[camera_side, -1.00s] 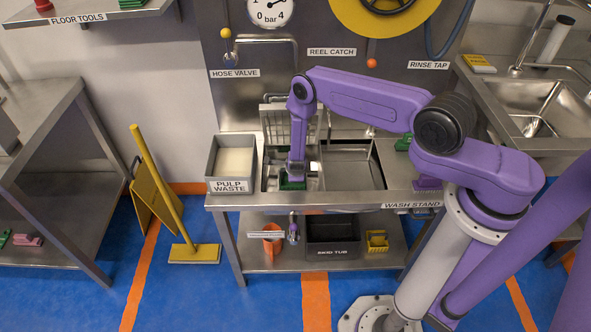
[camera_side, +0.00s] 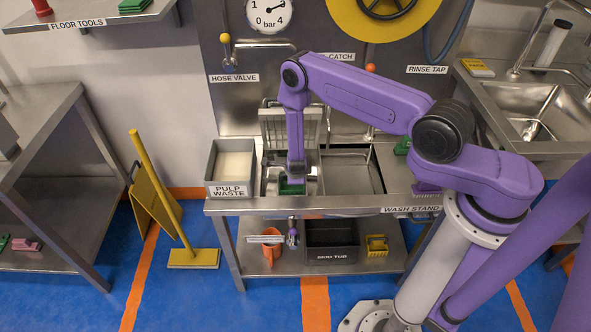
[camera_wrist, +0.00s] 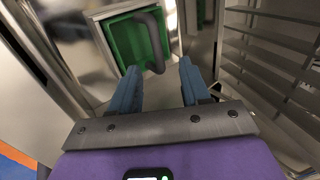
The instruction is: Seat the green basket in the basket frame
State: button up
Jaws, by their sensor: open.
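The green basket (camera_side: 291,187) sits in the left basin of the wash stand (camera_side: 230,205). In the wrist view the basket (camera_wrist: 127,42) is a green square with a dark grey handle, edged by a pale metal rim that may be the basket frame (camera_wrist: 100,14). I cannot tell from these views whether it is fully seated. My gripper (camera_wrist: 160,74) is open, its two blue fingers apart and nothing between them. Its fingertips appear near the handle. In the side view my gripper (camera_side: 292,176) is directly above the basket and hides part of it.
A grey PULP WASTE bin (camera_side: 231,165) stands left of the basin. A raised slatted panel (camera_side: 275,127) stands behind it, and louvred metal fills the right of the wrist view. The right basin (camera_side: 348,172) looks empty. A skid tub (camera_side: 331,240) sits on the lower shelf.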

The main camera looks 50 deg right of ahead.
jog(key=a+r+n+y, duration=0.5)
jog(key=a+r+n, duration=0.4)
jog(key=a+r, duration=0.55)
jog(key=s+a+r+n+g+y, duration=0.2)
jog(key=s+a+r+n, duration=0.3)
jog(key=s+r+n, duration=0.35)
jog(key=s+d+r+n+g, duration=0.2)
jog(key=s+r+n, duration=0.8)
jog(key=s+n, duration=0.15)
jog(key=s+d+r+n, duration=0.3)
jog(key=s+d+n, duration=0.2)
jog(key=s, duration=0.2)
jog(key=s+d+r+n+g+h, duration=0.1)
jog(key=s+d+r+n, duration=0.2)
jog(key=s+d+n, duration=0.2)
jog(key=s, duration=0.2)
jog(key=shift+s+d+n+h, duration=0.3)
jog(key=shift+s, duration=0.1)
